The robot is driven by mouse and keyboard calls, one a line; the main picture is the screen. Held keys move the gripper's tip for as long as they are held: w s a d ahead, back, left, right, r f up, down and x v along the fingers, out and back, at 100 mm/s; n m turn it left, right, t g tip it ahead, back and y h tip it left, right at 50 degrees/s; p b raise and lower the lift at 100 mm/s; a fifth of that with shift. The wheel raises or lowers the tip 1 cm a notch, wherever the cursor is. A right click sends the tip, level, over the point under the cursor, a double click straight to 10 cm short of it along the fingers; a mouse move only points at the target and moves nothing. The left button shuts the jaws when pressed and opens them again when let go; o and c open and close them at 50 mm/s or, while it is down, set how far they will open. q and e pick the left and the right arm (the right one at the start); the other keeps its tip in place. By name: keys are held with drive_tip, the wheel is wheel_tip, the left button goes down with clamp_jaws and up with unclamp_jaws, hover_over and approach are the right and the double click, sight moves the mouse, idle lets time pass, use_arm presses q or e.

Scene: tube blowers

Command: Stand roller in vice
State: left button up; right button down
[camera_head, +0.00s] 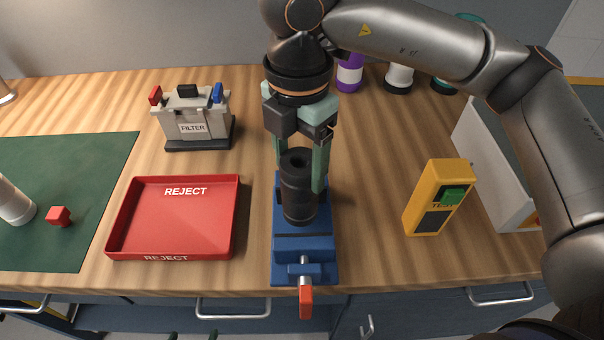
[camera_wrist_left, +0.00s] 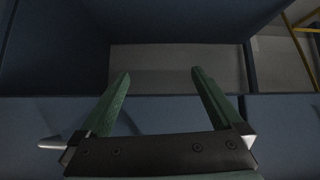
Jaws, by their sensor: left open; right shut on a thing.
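The black roller (camera_head: 299,190) is upright at the blue vice (camera_head: 304,246), its lower end at the jaws. I cannot tell whether it rests on the vice. My right gripper (camera_head: 303,175) comes down from above and is shut on the roller, a finger on each side. The vice stands at the table's front edge, its red-tipped handle (camera_head: 306,302) pointing to the front. My left gripper (camera_wrist_left: 160,82) is open and empty in the left wrist view, facing blue cabinet fronts. Only its fingertips (camera_head: 193,336) show at the head view's bottom edge.
A red reject tray (camera_head: 127,216) lies left of the vice, with a filter unit (camera_head: 193,125) behind it. A yellow tester with a green button (camera_head: 437,198) stands to the right, beside a white bin (camera_head: 491,178). Several bottles (camera_head: 398,78) stand at the back. A green mat (camera_head: 88,165) lies far left.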

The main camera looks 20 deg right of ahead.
drive_tip(key=shift+w+d+f, duration=0.1)
drive_tip(key=shift+d+f, duration=0.05)
drive_tip(key=shift+f, duration=0.75)
drive_tip(key=shift+d+f, duration=0.1)
drive_tip(key=shift+f, duration=0.75)
drive_tip(key=shift+f, duration=0.2)
unclamp_jaws()
drive_tip(key=shift+r, duration=0.1)
drive_tip(key=shift+r+p, duration=0.25)
drive_tip(key=shift+p, duration=0.1)
wheel_tip(320, 180, up, 12)
drive_tip(key=shift+f, duration=0.15)
